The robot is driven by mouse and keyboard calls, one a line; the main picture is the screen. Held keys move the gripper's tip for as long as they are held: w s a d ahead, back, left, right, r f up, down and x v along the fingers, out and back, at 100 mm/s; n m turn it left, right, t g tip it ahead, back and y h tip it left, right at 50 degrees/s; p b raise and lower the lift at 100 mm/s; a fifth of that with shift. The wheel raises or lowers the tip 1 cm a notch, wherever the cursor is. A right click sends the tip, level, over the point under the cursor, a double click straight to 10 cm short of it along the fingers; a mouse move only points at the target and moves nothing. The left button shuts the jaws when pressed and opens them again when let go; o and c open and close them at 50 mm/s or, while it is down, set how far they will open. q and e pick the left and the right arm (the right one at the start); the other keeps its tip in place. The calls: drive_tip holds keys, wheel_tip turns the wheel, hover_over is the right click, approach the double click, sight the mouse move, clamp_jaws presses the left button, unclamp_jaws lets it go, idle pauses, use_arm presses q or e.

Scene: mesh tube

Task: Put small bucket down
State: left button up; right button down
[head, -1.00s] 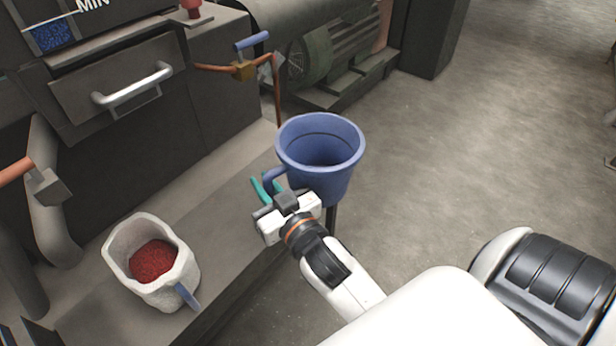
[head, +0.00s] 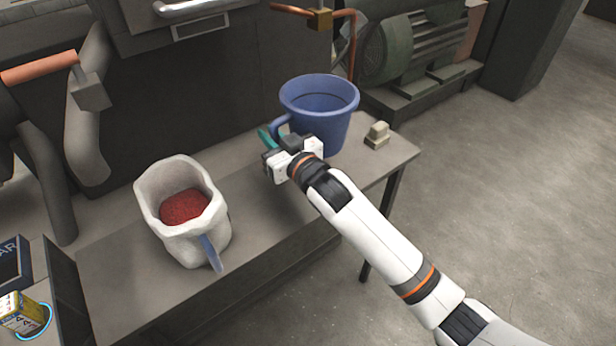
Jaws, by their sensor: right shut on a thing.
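The small blue bucket (head: 322,108) is upright at the far part of the grey bench (head: 262,232), and looks empty inside. My right gripper (head: 276,142) is shut on the bucket's handle at its left side. The gripper hides part of the handle and the bucket's lower left. The bucket's base appears at the bench top, but I cannot tell whether it touches. My left gripper is not in view.
A whitish container (head: 186,210) with red granules and a blue handle stands on the bench's near part. A small beige block (head: 377,135) lies right of the bucket. A dark machine with pipes borders the bench behind. Open floor lies right.

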wheel_tip(320, 180, down, 9)
drive_tip(key=shift+f, duration=0.25)
idle(0.3)
drive_tip(key=c, duration=1.4)
unclamp_jaws()
drive_tip(key=v, duration=1.2)
